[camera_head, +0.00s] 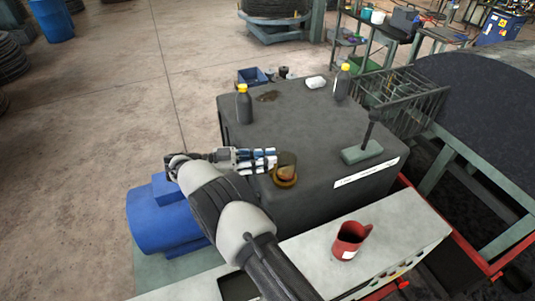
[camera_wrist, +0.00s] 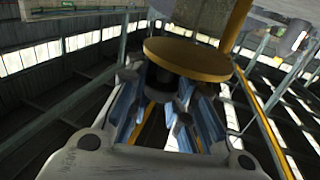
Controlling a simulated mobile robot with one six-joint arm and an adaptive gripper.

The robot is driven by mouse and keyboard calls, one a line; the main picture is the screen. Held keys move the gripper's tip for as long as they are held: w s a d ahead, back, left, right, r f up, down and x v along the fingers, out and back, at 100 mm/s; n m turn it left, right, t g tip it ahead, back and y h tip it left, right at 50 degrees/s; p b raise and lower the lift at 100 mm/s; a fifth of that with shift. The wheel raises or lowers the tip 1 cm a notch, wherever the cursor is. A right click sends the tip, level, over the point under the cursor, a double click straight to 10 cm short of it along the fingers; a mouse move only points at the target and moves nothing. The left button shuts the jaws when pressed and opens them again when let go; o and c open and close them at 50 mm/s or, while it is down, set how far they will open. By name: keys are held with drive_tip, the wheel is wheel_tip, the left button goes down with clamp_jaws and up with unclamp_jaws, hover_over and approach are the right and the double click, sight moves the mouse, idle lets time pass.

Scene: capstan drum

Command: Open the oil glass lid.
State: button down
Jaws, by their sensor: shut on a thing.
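The oil glass (camera_head: 287,164) stands on the front edge of the dark housing, with a brownish clear body and an amber ring low on it. In the wrist view, its lid shows as a round brass disc (camera_wrist: 190,62) with a dark knob (camera_wrist: 172,83). My gripper (camera_head: 273,160) reaches in from the left at the oil glass. In the wrist view, the blue-padded fingers of my gripper (camera_wrist: 160,90) are shut around the dark knob. The exact contact is partly hidden, and I cannot tell whether the lid is raised.
The dark housing (camera_head: 300,125) carries two yellow-capped bottles (camera_head: 244,105) (camera_head: 341,84), a white lump (camera_head: 316,82) and a lever on a green base (camera_head: 362,152). A red jug (camera_head: 348,240) stands on the pale panel in front. A blue motor (camera_head: 160,222) is at left.

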drive_tip(key=shift+s+f, duration=0.1)
drive_tip(key=shift+s, duration=0.1)
drive_tip(key=c, duration=1.9)
unclamp_jaws()
drive_tip(key=shift+c, duration=0.2)
drive_tip(key=shift+o, duration=1.4)
drive_tip(key=shift+s, duration=0.25)
drive_tip(key=shift+o, duration=1.3)
drive_tip(key=shift+w, duration=0.1)
drive_tip(key=shift+r, duration=0.2)
drive_tip(key=shift+w, duration=0.1)
